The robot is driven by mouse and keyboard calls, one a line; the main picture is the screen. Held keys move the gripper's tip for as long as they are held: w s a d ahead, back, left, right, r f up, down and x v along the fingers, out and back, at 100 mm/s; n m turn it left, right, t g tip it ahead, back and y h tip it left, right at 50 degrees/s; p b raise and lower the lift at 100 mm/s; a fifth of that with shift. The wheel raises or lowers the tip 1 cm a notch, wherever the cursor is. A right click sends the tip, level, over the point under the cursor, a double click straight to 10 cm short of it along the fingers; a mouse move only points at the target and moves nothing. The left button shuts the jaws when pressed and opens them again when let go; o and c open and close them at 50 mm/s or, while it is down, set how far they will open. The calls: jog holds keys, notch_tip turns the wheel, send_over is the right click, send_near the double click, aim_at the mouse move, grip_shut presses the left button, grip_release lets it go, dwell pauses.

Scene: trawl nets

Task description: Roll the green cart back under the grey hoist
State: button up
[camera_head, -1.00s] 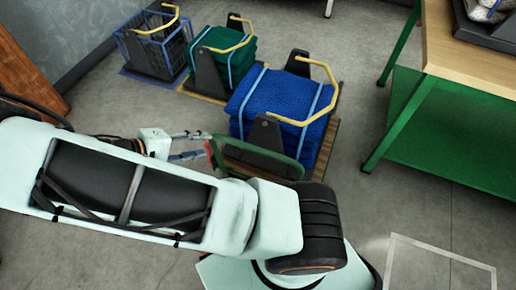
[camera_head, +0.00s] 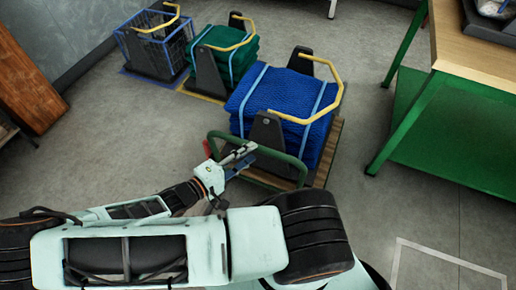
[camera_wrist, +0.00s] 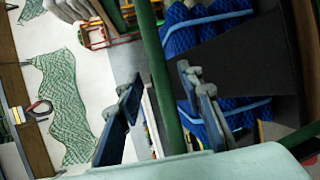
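The cart (camera_head: 326,165) has a wooden deck and a green tubular handle (camera_head: 293,160) at its near side. A strapped stack of blue netting (camera_head: 285,92) sits on it between dark end posts, with a yellow bar above. My gripper (camera_head: 247,154) is at the left part of the green handle. In the wrist view the green handle bar (camera_wrist: 163,80) runs between the two blue-grey fingers (camera_wrist: 160,85), with gaps visible on both sides; the gripper looks open around it. I cannot make out a grey hoist in either view.
A green netting stack (camera_head: 222,55) and a blue wire basket (camera_head: 165,50) stand at the back left. A green-legged workbench (camera_head: 478,50) stands at right. A pale floor outline (camera_head: 450,258) lies at lower right. The floor between cart and bench is clear.

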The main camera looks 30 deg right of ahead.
aim_at(258, 148)
jog(key=shift+x, duration=2.35)
jog(key=shift+a, duration=0.1)
grip_shut()
